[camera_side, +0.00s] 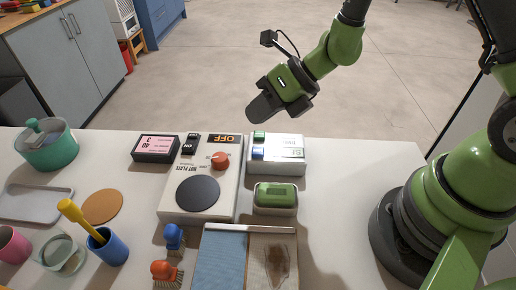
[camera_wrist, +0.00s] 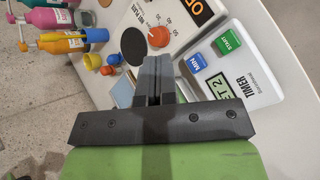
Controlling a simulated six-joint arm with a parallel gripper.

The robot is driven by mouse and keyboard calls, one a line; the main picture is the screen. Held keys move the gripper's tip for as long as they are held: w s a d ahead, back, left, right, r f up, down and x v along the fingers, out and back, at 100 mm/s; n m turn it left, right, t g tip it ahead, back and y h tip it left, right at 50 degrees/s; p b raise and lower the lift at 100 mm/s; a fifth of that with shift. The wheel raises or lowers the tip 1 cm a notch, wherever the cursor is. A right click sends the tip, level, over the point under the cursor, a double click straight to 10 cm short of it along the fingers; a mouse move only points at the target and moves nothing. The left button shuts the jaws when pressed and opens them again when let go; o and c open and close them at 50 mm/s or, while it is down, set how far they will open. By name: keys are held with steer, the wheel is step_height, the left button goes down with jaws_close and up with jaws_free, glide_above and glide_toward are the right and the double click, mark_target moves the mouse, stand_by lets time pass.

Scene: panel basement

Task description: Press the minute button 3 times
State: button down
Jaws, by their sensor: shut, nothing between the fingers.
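The timer (camera_side: 290,166) is a white box at the back of the table, right of the hot plate. In the wrist view the timer (camera_wrist: 262,85) shows its blue MIN button (camera_wrist: 197,63), green START button (camera_wrist: 228,42) and a display (camera_wrist: 221,88) reading what looks like "ET 2", its left part hidden by my gripper. In the side view the blue button (camera_side: 258,153) is small. My gripper (camera_side: 259,113) is shut and empty, raised above and behind the timer, apart from it. Its closed fingers (camera_wrist: 153,65) show left of the MIN button in the wrist view.
The hot plate (camera_side: 225,185) with an orange knob (camera_side: 220,160) stands left of the timer. A black box with a pink display (camera_side: 157,147) and brushes (camera_side: 166,272) are further left. The air around my gripper is clear.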

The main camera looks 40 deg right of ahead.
mark_target(259, 149)
step_height(259, 149, up, 4)
steer(key=shift+f, duration=0.15)
steer(key=shift+f, duration=0.1)
steer(key=shift+f, duration=4.35)
steer(key=shift+f, duration=0.4)
steer(key=shift+f, duration=0.45)
steer(key=shift+r, duration=0.9)
